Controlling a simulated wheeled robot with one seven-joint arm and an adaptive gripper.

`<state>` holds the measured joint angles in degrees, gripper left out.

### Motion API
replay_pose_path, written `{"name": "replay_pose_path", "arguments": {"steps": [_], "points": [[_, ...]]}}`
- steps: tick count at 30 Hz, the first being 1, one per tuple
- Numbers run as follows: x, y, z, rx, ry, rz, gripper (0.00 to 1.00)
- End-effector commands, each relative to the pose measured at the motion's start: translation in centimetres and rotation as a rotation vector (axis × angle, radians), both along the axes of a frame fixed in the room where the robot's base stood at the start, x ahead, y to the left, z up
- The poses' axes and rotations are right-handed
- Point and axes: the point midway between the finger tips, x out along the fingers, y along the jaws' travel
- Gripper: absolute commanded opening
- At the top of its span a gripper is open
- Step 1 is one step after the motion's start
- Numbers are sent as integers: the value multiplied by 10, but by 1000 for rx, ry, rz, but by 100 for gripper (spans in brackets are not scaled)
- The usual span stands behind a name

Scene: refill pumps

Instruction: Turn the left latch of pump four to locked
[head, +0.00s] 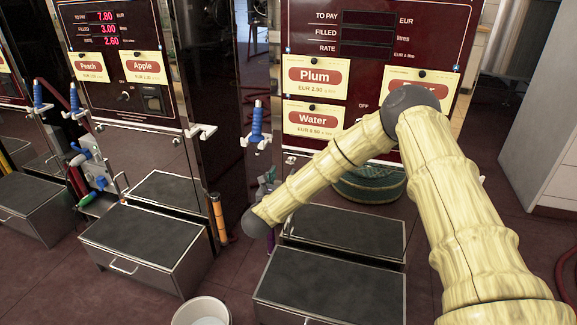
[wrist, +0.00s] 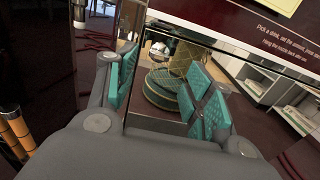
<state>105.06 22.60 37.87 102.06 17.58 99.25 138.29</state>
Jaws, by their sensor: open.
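The pump with the Plum and Water labels (head: 345,85) stands at the right in the head view. I cannot read a pump number. A small pale fitting (head: 290,159), perhaps the left latch, sits at the lower left of its panel; it may also show in the wrist view (wrist: 158,48). It is too small to tell how it is turned. My gripper (head: 268,182) is just below and left of that fitting, partly hidden by my arm. In the wrist view my gripper (wrist: 163,95) is open and empty, teal pads apart, facing a mirror-like lower panel that reflects it.
A blue nozzle (head: 257,122) hangs in a white holder left of the panel. An orange-banded post (head: 217,218) stands left of my gripper. Grey-topped boxes (head: 145,247) and a white bucket (head: 201,311) are on the floor. A second pump (head: 115,60) stands left.

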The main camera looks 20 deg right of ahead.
Motion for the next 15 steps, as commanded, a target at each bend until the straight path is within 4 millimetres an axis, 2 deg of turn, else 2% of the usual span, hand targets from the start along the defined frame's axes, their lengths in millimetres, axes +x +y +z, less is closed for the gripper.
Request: {"name": "replay_pose_path", "arguments": {"steps": [9,15], "points": [[41,-27,0,-1,1,1,52],[55,-37,0,-1,2,2,52]]}}
